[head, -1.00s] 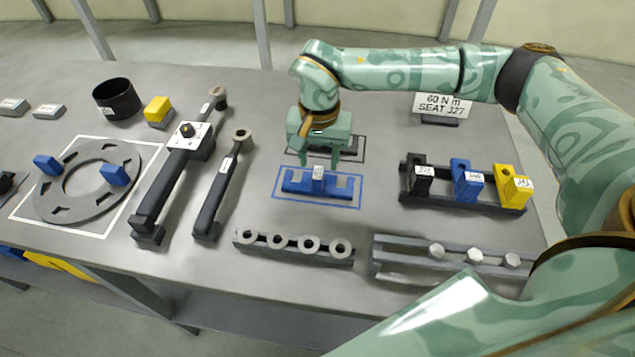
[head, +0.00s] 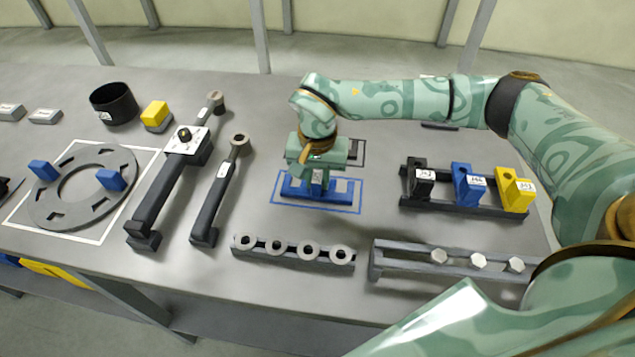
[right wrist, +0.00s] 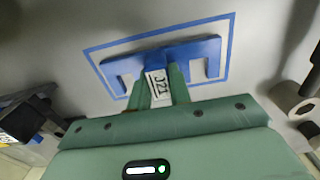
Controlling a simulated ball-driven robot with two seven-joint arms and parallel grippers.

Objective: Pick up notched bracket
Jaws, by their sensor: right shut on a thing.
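The notched bracket (head: 342,191) is a blue flat part with open notches, lying within a blue outline on the table. It also shows in the right wrist view (right wrist: 195,54), with a small white label between my fingers. My right gripper (head: 316,183) points down over its middle and is shut on its upright tab. In the right wrist view the fingers (right wrist: 164,82) stand on either side of the labelled tab. The bracket appears to be still on the table within its outline. My left gripper is not in view.
A black-outlined spot behind is mostly hidden by my gripper. To the right is a rack with black, blue and yellow blocks (head: 466,188). In front are a rail with rings (head: 293,250) and one with hex heads (head: 455,262). Two long tools (head: 219,190) lie left.

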